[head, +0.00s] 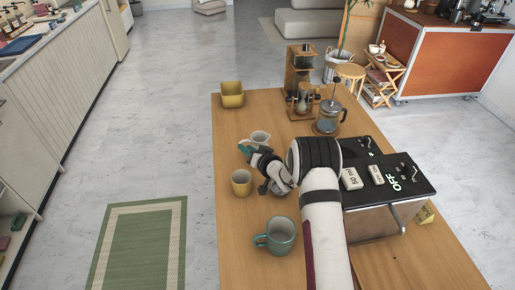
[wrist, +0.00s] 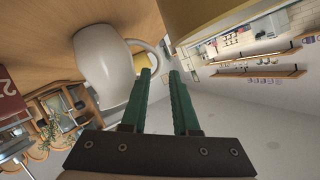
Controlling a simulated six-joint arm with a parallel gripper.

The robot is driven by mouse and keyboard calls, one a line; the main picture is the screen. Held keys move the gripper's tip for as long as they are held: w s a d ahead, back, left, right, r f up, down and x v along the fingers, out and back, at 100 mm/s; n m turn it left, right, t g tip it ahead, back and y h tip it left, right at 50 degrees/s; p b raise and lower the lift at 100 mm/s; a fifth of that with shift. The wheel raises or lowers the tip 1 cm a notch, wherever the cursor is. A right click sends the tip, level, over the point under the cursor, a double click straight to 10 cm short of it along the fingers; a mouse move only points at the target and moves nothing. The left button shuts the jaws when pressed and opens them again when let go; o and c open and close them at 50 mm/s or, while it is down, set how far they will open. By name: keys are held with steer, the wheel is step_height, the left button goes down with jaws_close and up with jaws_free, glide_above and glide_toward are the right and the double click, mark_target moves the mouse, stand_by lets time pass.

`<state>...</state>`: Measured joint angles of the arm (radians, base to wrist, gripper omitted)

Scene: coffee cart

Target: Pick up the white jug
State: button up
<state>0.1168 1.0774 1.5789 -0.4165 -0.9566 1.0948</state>
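The white jug (head: 260,136) stands on the wooden table, just beyond my gripper (head: 246,147) in the head view. In the wrist view the jug (wrist: 100,65) is at the upper left, tilted in the picture, with its handle toward the fingers. My gripper (wrist: 160,76) is open there, with two green fingers apart. The handle's curve is by the fingertips, and part of it is hidden behind the left finger. I cannot tell whether a finger touches it. In the head view my wrist hides part of the gripper.
A yellow cup (head: 241,186) stands close to my gripper, with a teal mug (head: 282,238) nearer the front. A black-topped machine (head: 405,190) is right of my arm.

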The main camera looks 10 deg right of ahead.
steer(key=x, duration=0.3)
steer(key=shift+w+a+f, duration=0.1)
steer(key=shift+w+f, duration=0.05)
steer(key=shift+w, duration=0.05)
jaws_close()
stand_by(1.2)
